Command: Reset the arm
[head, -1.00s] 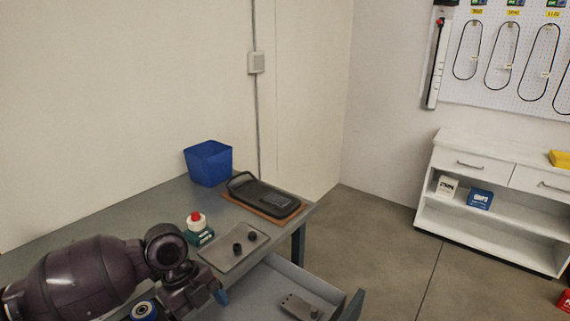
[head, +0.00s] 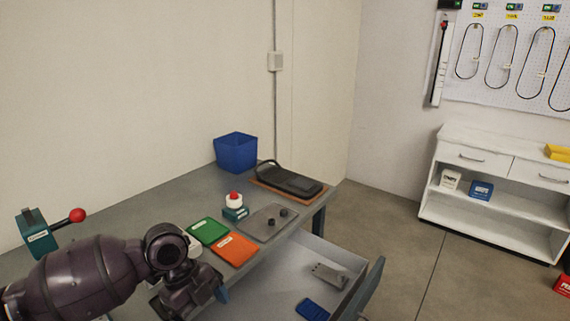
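My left arm comes in from the lower left of the head view, over the front edge of the grey table (head: 110,215). My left gripper (head: 222,294) is at the arm's end, above the left part of the open drawer (head: 270,285). Its fingers are mostly hidden by the wrist, so I cannot tell whether it is open or shut. My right arm and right gripper are not in view.
On the table are a green tray (head: 207,231), an orange tray (head: 237,249), a grey tray (head: 262,231), a red-topped device (head: 235,206), a blue bin (head: 236,152), a black case (head: 290,181) and a red-knobbed lever device (head: 40,235). The drawer holds a grey plate (head: 328,274) and blue piece (head: 312,309).

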